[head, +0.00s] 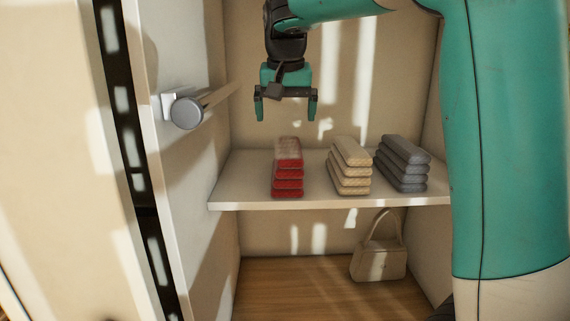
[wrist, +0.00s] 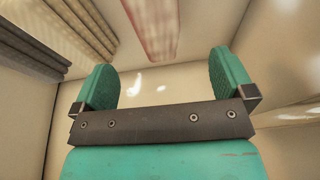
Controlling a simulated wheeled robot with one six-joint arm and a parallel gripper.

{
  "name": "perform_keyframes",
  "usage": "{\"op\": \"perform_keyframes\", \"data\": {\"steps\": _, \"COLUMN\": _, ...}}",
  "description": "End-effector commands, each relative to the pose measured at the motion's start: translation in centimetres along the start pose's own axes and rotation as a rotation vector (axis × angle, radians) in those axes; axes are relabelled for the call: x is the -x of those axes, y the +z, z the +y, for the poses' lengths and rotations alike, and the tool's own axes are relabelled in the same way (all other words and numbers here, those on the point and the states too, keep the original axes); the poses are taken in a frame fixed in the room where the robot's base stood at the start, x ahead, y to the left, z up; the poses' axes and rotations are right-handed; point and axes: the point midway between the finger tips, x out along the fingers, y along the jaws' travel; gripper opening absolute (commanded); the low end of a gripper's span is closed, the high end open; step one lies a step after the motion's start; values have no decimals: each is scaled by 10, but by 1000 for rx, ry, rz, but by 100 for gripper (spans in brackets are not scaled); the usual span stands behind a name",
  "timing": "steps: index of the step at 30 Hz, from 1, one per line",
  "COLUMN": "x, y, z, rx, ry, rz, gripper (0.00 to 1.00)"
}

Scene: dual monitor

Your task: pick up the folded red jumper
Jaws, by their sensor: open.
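The folded red jumper (head: 288,180) is a narrow stack of several folded layers at the left of the white shelf (head: 238,172). Its top looks pale in bright light. My gripper (head: 287,112) hangs above it, pointing down, open and empty, with a clear gap between the fingertips and the stack. In the wrist view, the two green fingers of my gripper (wrist: 168,82) are spread apart with nothing between them. The red jumper (wrist: 152,25) shows at the top of that view, beyond the fingertips.
A beige folded stack (head: 350,170) and a grey folded stack (head: 403,165) stand to the right on the shelf. A rail with a round grey end (head: 187,112) juts out at the left. A beige handbag (head: 379,262) sits on the wooden floor below.

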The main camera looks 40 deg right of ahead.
Motion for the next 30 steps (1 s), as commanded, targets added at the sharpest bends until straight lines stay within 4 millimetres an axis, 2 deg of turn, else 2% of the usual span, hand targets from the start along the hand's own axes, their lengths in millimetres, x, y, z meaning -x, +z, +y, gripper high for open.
{"op": "perform_keyframes", "data": {"steps": 3, "x": -26, "y": 0, "z": 1, "rx": 1, "ry": 4, "rz": -5, "gripper": 100}}
{"op": "perform_keyframes", "data": {"steps": 9, "x": -57, "y": 0, "z": 0, "rx": 0, "ry": 1, "rz": -2, "gripper": 100}}
{"op": "perform_keyframes", "data": {"steps": 16, "x": -74, "y": 1, "z": 3, "rx": 0, "ry": 2, "rz": -3, "gripper": 100}}
{"op": "perform_keyframes", "data": {"steps": 24, "x": -112, "y": 4, "z": 4, "rx": 0, "ry": 0, "rz": -2, "gripper": 100}}
{"op": "perform_keyframes", "data": {"steps": 30, "x": -117, "y": 4, "z": 4, "rx": 0, "ry": -2, "rz": 1, "gripper": 100}}
